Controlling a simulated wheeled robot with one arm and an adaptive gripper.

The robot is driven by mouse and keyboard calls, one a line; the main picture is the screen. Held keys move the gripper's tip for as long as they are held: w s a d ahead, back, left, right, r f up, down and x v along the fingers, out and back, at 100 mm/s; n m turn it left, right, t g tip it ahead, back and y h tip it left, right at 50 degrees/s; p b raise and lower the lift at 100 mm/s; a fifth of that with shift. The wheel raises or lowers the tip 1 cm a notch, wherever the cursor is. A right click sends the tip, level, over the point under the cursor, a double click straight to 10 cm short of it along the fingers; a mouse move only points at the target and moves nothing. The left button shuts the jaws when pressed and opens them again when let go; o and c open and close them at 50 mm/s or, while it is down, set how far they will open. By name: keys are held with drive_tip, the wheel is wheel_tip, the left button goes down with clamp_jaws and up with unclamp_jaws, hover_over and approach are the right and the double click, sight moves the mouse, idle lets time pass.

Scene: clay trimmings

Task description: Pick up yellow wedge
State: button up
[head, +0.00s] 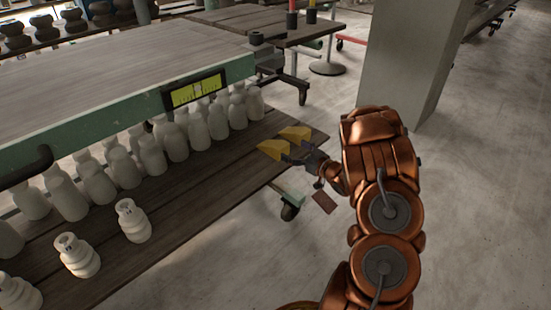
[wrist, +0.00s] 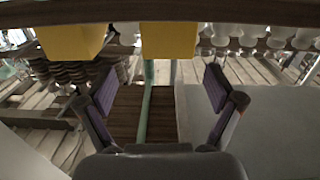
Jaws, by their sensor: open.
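Two yellow wedges lie side by side near the right end of the brown wooden lower shelf (head: 200,195). In the head view one yellow wedge (head: 273,149) is nearer and the other (head: 295,133) is farther back. My gripper (head: 300,157) is at the shelf's edge, close beside them; contact is unclear there. In the wrist view my gripper (wrist: 160,88) is open, with nothing between its fingertips. One yellow wedge (wrist: 168,40) shows above the gap and the other (wrist: 72,42) above the left finger. Both are partly cut off by a dark band along the top.
Several pale bottles (head: 175,142) stand on the lower shelf behind and left of the wedges. The green-edged tabletop (head: 120,60) overhangs the shelf. A grey pillar (head: 410,65) stands at the right, behind my arm. The floor (head: 490,200) at the right is clear.

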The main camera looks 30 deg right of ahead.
sight(275, 143)
drive_tip(key=shift+s+a+f+t, duration=0.1)
drive_tip(key=shift+a+f+t, duration=0.1)
drive_tip(key=shift+f+t, duration=0.15)
drive_tip(key=shift+w+a+b, duration=0.15)
drive_tip(key=shift+w+b, duration=0.15)
drive_tip(key=shift+w+a, duration=0.15)
drive_tip(key=shift+w, duration=0.55)
drive_tip(key=b+x, duration=0.1)
drive_tip(key=x, duration=0.2)
drive_tip(key=b+x, duration=0.1)
drive_tip(key=shift+w+a+f+b, duration=0.2)
drive_tip(key=shift+a+f+b, duration=0.05)
drive_tip(key=shift+b, duration=0.1)
drive_tip(key=shift+w+a+r, duration=0.1)
drive_tip(key=shift+w, duration=0.4)
drive_tip(key=shift+c, duration=0.4)
drive_tip(key=c, duration=1.4)
drive_tip(key=shift+c, duration=0.2)
